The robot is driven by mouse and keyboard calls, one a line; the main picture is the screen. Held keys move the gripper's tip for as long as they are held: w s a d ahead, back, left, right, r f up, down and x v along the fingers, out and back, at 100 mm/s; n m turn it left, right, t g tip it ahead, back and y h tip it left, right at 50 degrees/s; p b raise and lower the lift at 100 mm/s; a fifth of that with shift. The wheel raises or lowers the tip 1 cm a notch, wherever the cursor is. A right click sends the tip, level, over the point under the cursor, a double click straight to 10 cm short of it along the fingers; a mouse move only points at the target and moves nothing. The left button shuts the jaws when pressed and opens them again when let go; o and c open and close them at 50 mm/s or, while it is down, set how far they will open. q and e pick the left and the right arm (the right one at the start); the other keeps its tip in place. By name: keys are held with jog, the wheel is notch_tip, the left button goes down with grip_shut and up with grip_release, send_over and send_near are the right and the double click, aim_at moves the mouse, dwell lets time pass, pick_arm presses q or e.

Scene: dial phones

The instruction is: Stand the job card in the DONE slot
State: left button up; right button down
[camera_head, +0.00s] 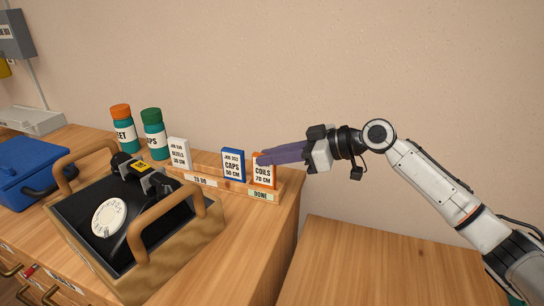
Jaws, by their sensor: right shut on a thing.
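The orange job card (263,176), marked COILS 70 CM, stands upright at the right end of the wooden card rack (278,194), above the DONE label (261,196). My right gripper (263,159) is shut on the top of this card; its purple fingers cover the upper edge. Whether the card's foot is fully seated cannot be told. A blue card (233,165), marked CAPS 50 CM, stands just left of it. A white card (179,153) stands farther left, near the TO DO label (201,180). My left gripper is not in view.
Two green jars (154,142) (124,139) stand behind at left. A blue box (30,180) sits far left. The lower wooden surface (390,265) at right is clear.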

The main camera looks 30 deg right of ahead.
jog(key=shift+f, duration=0.1)
jog(key=c, duration=1.7)
grip_release()
jog(key=shift+c, duration=0.2)
jog(key=b+v, duration=0.1)
jog(key=v, duration=1.1)
jog(key=shift+r, duration=0.2)
